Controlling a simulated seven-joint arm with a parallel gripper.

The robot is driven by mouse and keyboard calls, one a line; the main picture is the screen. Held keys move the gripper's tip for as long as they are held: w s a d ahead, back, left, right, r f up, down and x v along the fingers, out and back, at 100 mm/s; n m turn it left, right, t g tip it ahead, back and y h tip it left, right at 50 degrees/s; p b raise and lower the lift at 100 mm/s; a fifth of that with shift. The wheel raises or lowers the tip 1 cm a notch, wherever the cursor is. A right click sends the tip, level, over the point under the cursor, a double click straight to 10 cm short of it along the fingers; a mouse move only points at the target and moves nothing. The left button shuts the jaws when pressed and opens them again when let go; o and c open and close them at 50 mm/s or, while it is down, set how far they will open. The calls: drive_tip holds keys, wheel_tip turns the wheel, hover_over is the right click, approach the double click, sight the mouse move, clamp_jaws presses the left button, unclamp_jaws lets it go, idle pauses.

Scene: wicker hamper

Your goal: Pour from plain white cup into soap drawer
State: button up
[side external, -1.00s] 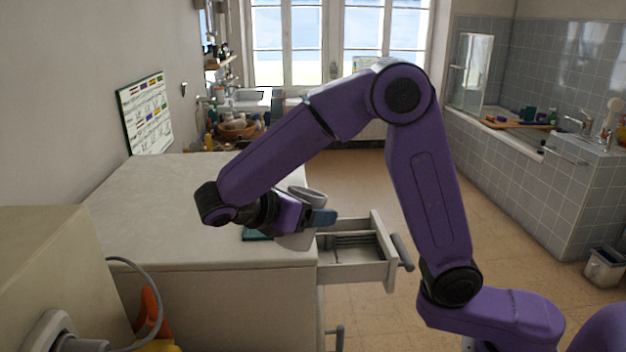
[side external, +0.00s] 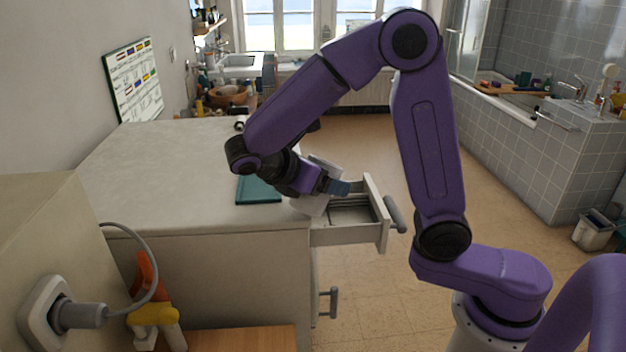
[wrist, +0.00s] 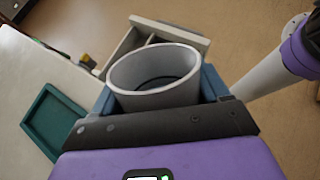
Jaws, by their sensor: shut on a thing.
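The plain white cup (side external: 309,206) is held in my gripper (side external: 330,186) beside the counter's right edge. It is tilted, with its mouth leaning right over the open soap drawer (side external: 381,236). In the wrist view the cup (wrist: 124,95) sits between the blue finger pads of my gripper (wrist: 158,92), which are shut on its sides. Its inside is grey with a darker bottom; I cannot tell what it holds. The drawer (wrist: 185,32) shows just beyond the cup's rim, partly hidden by it. No stream is visible.
A teal tray (side external: 258,190) lies on the pale counter (side external: 165,180), left of the cup; the wrist view shows it too (wrist: 50,122). A grey drawer handle (side external: 395,214) sticks out at right. The counter's left part is clear.

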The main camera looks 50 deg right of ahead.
drive_tip(key=shift+s+d+f, duration=0.1)
drive_tip(key=shift+d, duration=0.55)
drive_tip(key=shift+s+d+f, duration=0.1)
drive_tip(key=shift+d+f, duration=0.05)
drive_tip(key=shift+d, duration=0.35)
drive_tip(key=shift+s+d+f, duration=0.1)
drive_tip(key=shift+d, duration=0.35)
drive_tip(key=shift+w+a+r+t+y, duration=0.1)
drive_tip(key=shift+r+t+y, duration=0.2)
drive_tip(key=shift+y, duration=0.75)
drive_tip(key=shift+r+t+y, duration=0.1)
drive_tip(key=shift+r+y, duration=0.3)
drive_tip(key=shift+y, duration=0.65)
idle(1.4)
drive_tip(key=shift+r+t+y, duration=0.15)
drive_tip(key=shift+r+y, duration=0.15)
drive_tip(key=shift+y, duration=0.6)
drive_tip(key=shift+r+t+y, duration=0.15)
drive_tip(key=shift+r+y, duration=0.15)
drive_tip(key=shift+y, duration=0.6)
idle(1.1)
